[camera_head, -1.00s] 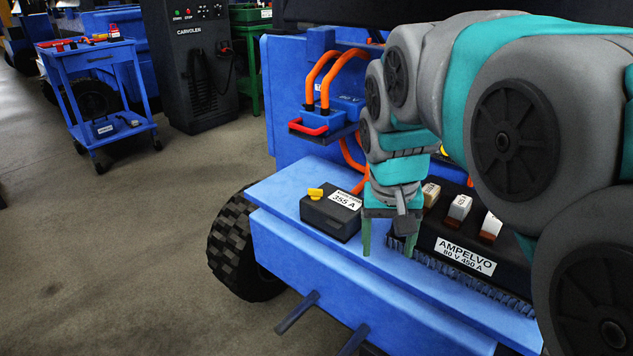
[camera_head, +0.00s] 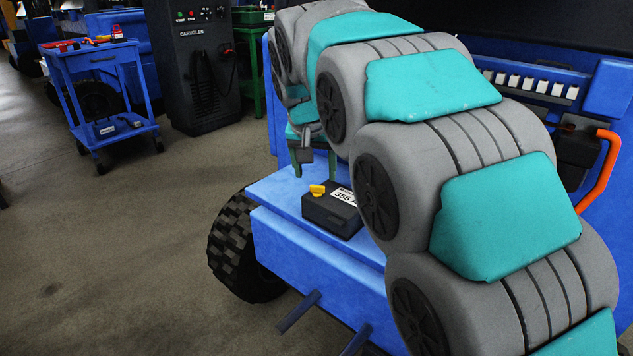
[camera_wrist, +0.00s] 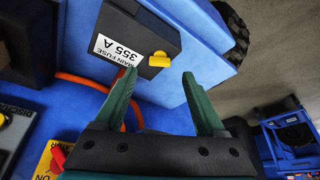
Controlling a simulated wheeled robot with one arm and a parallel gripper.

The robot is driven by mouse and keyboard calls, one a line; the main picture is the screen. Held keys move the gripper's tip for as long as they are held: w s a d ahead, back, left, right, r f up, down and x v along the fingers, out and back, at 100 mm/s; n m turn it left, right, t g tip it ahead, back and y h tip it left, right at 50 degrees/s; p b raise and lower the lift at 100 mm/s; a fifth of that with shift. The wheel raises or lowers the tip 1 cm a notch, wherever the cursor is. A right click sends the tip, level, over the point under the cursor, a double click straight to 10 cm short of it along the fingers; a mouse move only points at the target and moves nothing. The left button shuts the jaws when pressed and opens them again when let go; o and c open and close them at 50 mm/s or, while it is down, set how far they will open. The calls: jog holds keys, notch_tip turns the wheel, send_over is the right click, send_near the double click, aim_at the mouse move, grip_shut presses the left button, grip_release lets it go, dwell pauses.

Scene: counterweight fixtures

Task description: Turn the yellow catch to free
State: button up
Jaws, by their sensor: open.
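The yellow catch (camera_head: 318,190) sits on top of a black box labelled 355 A (camera_head: 330,212) on the blue vehicle deck. In the wrist view the catch (camera_wrist: 160,59) lies near one edge of the black box (camera_wrist: 128,32), beside its white "MAIN FUSE 355 A" label. My gripper (camera_head: 303,170) is above and behind the box in the head view, partly hidden by my arm. In the wrist view my gripper (camera_wrist: 158,76) has its two green fingers spread apart, with nothing between them. The catch appears beyond the fingertips and apart from them.
An orange cable (camera_wrist: 85,82) runs beside the box. A yellow plate with a red part (camera_wrist: 55,157) shows at the lower left of the wrist view. The blue deck (camera_head: 300,250) is bare in front of the box. A blue trolley (camera_head: 100,95) stands far left.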

aim_at(317, 186)
jog(key=x, duration=0.4)
jog(key=shift+f, duration=0.25)
grip_shut()
dwell(0.4)
